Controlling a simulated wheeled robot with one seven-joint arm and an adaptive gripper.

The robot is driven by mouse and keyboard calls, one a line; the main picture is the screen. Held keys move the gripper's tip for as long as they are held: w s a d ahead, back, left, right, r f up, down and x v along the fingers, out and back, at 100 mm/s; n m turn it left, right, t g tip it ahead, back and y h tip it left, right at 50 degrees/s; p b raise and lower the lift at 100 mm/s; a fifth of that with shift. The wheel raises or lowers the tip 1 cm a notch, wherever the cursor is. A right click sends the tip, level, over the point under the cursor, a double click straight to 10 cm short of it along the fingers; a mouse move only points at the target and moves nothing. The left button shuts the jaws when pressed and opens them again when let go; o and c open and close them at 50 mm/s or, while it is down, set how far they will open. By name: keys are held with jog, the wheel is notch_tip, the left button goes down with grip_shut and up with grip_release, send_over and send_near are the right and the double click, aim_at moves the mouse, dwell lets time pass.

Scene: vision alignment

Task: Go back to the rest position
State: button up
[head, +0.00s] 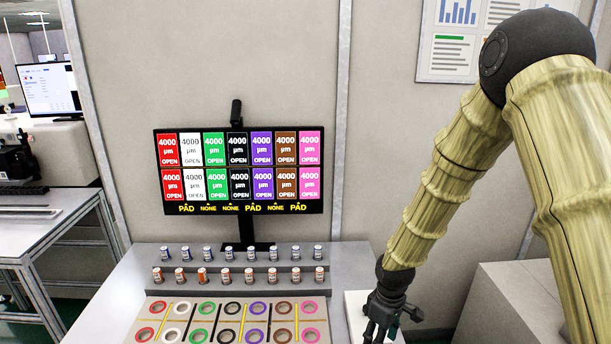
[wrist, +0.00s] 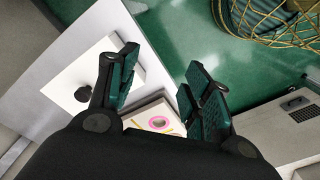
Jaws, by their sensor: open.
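My gripper (head: 384,318) hangs at the right of the workbench in the head view, beside the board with coloured rings (head: 233,322). In the wrist view my gripper (wrist: 160,85) has its two teal-padded fingers spread apart with nothing between them. A pink ring (wrist: 158,122) on a corner of the board shows beyond the fingers. My arm comes down from the upper right of the head view.
A monitor (head: 238,208) with coloured "4000 µm OPEN" tiles stands behind two rows of small capped jars (head: 248,277). A white plate (wrist: 82,84) with a black knob lies left of the fingers. A wire basket (wrist: 275,18) stands on the green floor. A grey cabinet (head: 515,305) is at right.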

jog(key=s+f+m+b, duration=0.2)
jog(key=s+f+m, duration=0.1)
jog(key=s+f, duration=0.95)
jog(key=s+d+f+m+b, duration=0.1)
jog(key=s+f+m+b, duration=0.1)
jog(key=s+f, duration=0.5)
jog(key=s+d+f+m+b, duration=0.2)
jog(key=s+f+m, duration=0.2)
jog(key=s+f, duration=0.4)
jog(key=s, duration=0.7)
jog(key=shift+d+f, duration=0.25)
